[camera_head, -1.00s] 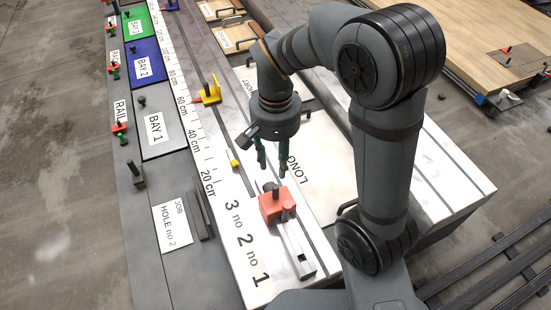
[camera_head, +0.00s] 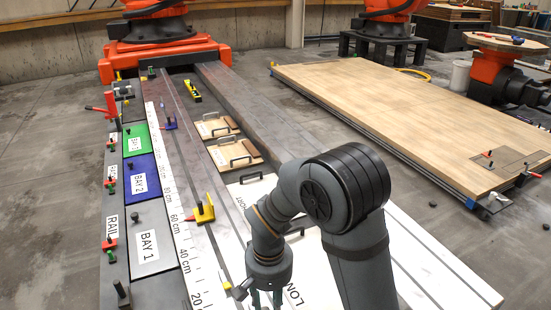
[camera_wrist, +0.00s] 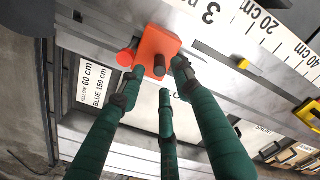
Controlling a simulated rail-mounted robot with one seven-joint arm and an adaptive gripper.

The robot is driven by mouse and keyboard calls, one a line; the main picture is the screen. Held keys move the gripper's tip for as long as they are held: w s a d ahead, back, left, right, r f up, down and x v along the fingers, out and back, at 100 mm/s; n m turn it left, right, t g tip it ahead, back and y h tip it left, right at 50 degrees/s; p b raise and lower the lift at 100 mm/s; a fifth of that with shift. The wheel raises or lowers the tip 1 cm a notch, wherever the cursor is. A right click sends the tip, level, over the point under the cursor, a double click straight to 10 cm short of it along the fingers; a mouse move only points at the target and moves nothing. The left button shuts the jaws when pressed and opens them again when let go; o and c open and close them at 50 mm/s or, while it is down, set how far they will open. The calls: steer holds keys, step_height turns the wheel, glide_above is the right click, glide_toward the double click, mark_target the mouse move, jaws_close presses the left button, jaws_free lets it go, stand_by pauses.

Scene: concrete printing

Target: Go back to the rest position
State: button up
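My gripper (camera_head: 265,298) is at the bottom of the head view, left of the LONG panel (camera_head: 318,285), with its fingertips cut off. The red block is out of the head view.
A yellow stop (camera_head: 204,211) stands by the white ruler strip (camera_head: 184,240). The BAY 1 plate (camera_head: 150,240) and blue BAY 2 plate (camera_head: 143,180) lie at left. A wooden table (camera_head: 400,110) stands at right; bare floor (camera_head: 45,180) lies far left.

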step_height(320, 180, down, 5)
steer(key=shift+r, duration=0.1)
steer(key=shift+w+r, duration=0.15)
steer(key=shift+w, duration=0.15)
steer(key=shift+w+a, duration=0.1)
steer(key=shift+a, duration=0.05)
